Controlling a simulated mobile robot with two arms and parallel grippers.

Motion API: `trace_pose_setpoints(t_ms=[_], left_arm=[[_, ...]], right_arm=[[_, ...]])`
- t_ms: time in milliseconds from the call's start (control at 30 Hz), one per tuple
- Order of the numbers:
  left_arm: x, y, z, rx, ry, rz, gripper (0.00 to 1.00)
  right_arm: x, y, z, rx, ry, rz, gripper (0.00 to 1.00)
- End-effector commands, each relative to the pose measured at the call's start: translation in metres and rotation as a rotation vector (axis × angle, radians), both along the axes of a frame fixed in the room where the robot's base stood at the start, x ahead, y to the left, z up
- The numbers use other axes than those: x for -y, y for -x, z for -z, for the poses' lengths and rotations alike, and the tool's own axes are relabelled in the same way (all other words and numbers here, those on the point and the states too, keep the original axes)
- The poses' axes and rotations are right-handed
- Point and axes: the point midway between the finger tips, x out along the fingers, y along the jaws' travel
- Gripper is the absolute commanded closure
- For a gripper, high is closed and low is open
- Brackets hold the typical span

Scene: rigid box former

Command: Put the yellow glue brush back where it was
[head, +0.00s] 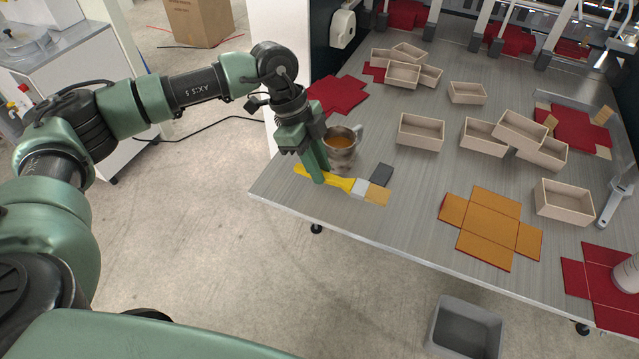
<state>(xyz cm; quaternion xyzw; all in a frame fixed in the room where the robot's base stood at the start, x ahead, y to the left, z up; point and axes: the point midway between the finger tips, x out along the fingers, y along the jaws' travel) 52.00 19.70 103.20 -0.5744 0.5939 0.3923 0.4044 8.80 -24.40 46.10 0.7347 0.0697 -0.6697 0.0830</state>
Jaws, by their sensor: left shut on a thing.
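The yellow glue brush (339,182) has a yellow handle, a metal ferrule and tan bristles pointing right, over the near left part of the grey table. My left gripper (318,176) is shut on its handle. I cannot tell whether the brush touches the table top. A metal glue pot (343,158) with amber glue inside stands just behind the brush, partly hidden by my gripper. My right gripper is not in view.
A dark grey block (381,174) lies right of the pot. An orange-topped box blank (489,226) lies on the table (420,187) further right. Several open wooden boxes (421,132) stand behind. A grey bin (464,329) is on the floor.

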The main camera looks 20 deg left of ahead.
Motion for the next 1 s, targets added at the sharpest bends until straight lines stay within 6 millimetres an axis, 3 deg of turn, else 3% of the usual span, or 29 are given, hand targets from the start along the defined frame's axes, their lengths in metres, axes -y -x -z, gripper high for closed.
trace_pose_setpoints(t_ms=[100,300,533,967,1000], left_arm=[[0.0,0.001,0.019,-0.001,0.0,0.002,1.0],[0.001,0.0,0.037,-0.001,0.001,0.001,1.0],[0.001,0.0,0.069,0.0,0.0,0.002,1.0],[0.001,0.0,0.078,0.002,0.001,0.001,1.0],[0.001,0.0,0.077,0.002,0.0,0.001,0.68]], right_arm=[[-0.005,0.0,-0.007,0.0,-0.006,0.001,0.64],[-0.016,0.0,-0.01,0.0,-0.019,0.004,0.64],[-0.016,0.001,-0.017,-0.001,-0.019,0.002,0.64],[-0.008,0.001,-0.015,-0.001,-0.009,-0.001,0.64],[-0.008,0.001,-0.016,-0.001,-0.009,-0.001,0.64]])
